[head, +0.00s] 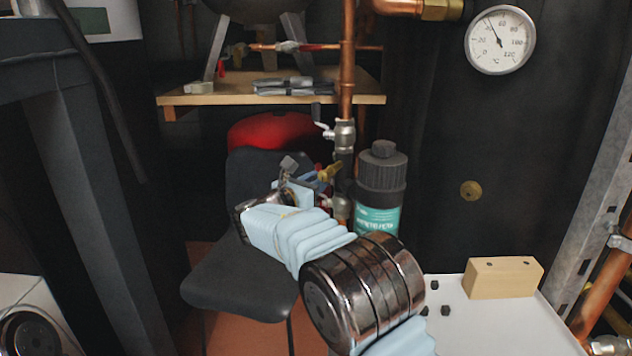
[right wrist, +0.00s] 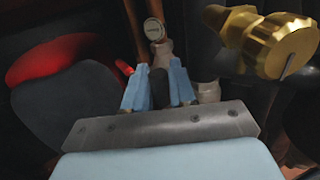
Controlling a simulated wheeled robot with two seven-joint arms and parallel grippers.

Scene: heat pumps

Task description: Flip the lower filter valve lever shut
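The black-capped filter (head: 380,190) with a teal label stands upright beside the vertical copper pipe in the head view. The lower filter valve (head: 341,207) is at its lower left, partly hidden behind my right gripper; its lever is too small and covered to make out clearly. My right gripper (head: 305,181) is just left of the lower valve. In the right wrist view its two blue fingers (right wrist: 160,90) are apart, with a dark piece visible between them; contact cannot be told. My left gripper is out of view.
A brass fitting (right wrist: 275,42) is close on the right in the wrist view. A dark chair (head: 235,270) and red vessel (head: 275,132) stand behind my right arm. A wooden shelf (head: 230,98) is above; a white surface (head: 490,325) with a tan block (head: 504,277) lies right.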

